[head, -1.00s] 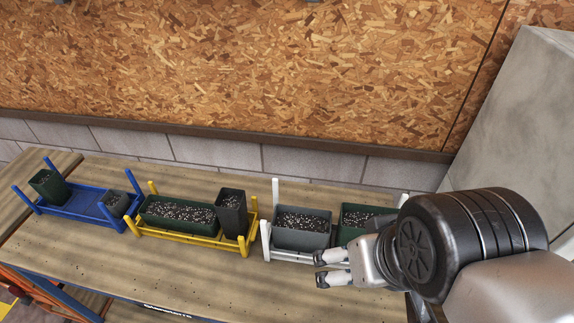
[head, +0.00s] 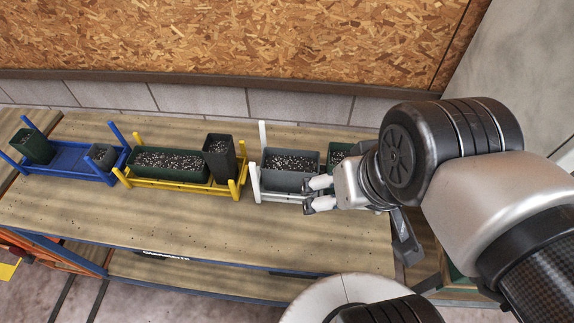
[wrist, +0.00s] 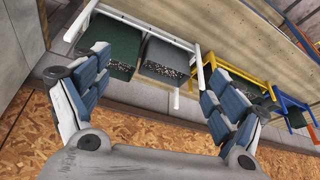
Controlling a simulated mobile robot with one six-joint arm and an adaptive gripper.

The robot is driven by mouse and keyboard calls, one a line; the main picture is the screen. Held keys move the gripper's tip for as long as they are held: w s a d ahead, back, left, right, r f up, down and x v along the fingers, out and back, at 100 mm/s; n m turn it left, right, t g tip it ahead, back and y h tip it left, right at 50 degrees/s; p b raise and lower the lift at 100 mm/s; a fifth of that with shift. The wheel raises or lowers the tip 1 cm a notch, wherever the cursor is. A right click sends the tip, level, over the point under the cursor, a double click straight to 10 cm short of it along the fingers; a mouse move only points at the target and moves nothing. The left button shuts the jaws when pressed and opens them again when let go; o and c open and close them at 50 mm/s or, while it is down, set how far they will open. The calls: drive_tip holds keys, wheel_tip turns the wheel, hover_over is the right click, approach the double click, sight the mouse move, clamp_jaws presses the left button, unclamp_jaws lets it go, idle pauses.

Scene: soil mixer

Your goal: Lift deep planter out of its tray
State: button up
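A tall dark grey planter (head: 219,158) stands upright in the right end of the yellow tray (head: 170,184). A tall dark green planter (head: 36,147) leans slightly in the left end of the blue tray (head: 68,158). The white tray (head: 280,196) holds a grey box planter (head: 288,181) and a green planter (head: 337,153), partly hidden by my arm. I cannot tell which is the deep planter. My gripper (head: 311,194) is open and empty at the front right of the grey box planter. In the wrist view my gripper (wrist: 155,72) has its fingers wide apart.
A long green planter (head: 168,165) fills the left of the yellow tray, and a small grey pot (head: 102,157) sits in the blue tray. Upright corner posts rise from the trays. The workbench (head: 180,225) is clear in front. A block wall is behind.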

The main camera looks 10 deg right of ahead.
drive_tip(key=w+a+m+g+y+p, duration=0.1)
drive_tip(key=w+m+p, duration=0.1)
drive_tip(key=w+m, duration=0.45)
drive_tip(key=m+g+y+p, duration=0.2)
drive_tip(key=m+y, duration=0.1)
drive_tip(key=m, duration=1.1)
hover_over(288, 165)
drive_tip(key=s+d, duration=0.2)
drive_tip(key=d, duration=0.4)
wheel_tip(288, 165, down, 11)
drive_tip(key=b+x, duration=0.1)
drive_tip(key=x, duration=0.2)
drive_tip(key=b+x, duration=0.1)
drive_tip(key=x, duration=0.3)
drive_tip(key=b+x, duration=0.1)
drive_tip(key=x, duration=0.3)
drive_tip(key=shift+s+a, duration=0.35)
drive_tip(key=shift+a, duration=0.05)
drive_tip(key=x, duration=0.1)
drive_tip(key=b+x, duration=0.1)
drive_tip(key=x, duration=0.1)
drive_tip(key=b+x, duration=0.1)
drive_tip(key=shift+w+a+f, duration=0.25)
drive_tip(key=shift+w+a, duration=0.1)
drive_tip(key=shift+a+f+b, duration=0.15)
drive_tip(key=shift+f+b, duration=0.15)
drive_tip(key=shift+b, duration=0.05)
drive_tip(key=shift+f, duration=0.25)
